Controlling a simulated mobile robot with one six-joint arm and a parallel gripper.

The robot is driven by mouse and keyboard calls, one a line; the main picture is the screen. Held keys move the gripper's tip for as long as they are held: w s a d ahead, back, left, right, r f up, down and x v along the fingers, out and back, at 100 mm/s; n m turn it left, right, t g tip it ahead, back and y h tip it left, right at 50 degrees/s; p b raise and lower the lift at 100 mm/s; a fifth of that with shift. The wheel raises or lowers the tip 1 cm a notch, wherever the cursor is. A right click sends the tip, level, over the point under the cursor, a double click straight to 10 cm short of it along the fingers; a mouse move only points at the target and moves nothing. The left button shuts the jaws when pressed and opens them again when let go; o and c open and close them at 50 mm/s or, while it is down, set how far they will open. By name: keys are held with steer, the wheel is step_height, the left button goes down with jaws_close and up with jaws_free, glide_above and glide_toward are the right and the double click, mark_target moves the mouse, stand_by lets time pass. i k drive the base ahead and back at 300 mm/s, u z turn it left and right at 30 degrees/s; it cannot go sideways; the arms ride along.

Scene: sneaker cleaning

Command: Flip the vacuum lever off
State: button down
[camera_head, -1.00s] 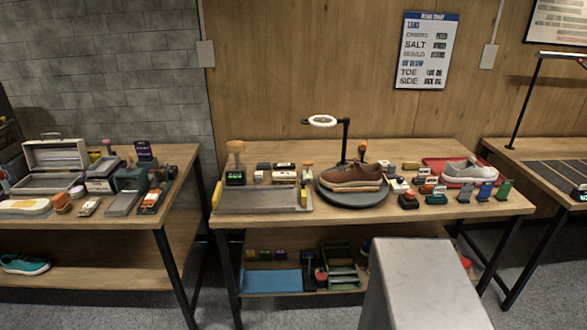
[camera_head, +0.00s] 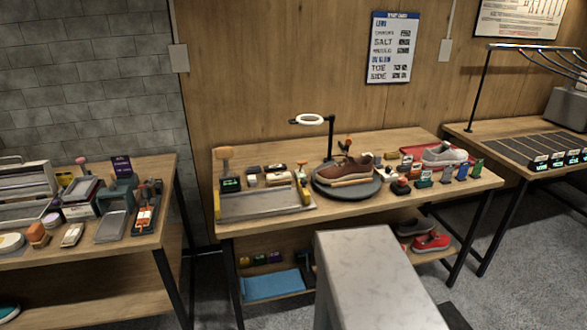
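I cannot pick out the vacuum lever for certain. On the middle workbench (camera_head: 232,229), a small upright part with an orange top (camera_head: 348,143) stands behind the brown shoe (camera_head: 349,168). Another small orange-topped part (camera_head: 302,164) stands at the back right of a grey tray (camera_head: 262,203). Both are too small to tell what they are or how they are set. My gripper is not in view.
The brown shoe sits on a dark round stand (camera_head: 347,191) by a ring lamp (camera_head: 309,120). A grey sneaker (camera_head: 444,154) is at the right. The left bench (camera_head: 95,252) is crowded. Grey floor (camera_head: 503,265) is open at the lower right.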

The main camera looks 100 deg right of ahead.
mark_target(301, 163)
steer(key=i, duration=0.1)
steer(key=u, duration=0.95)
steer(key=k, duration=0.15)
steer(key=z, duration=3.2)
steer(key=k, duration=0.6)
steer(key=u, duration=0.25)
steer(key=i, duration=0.2)
steer(key=z, duration=0.1)
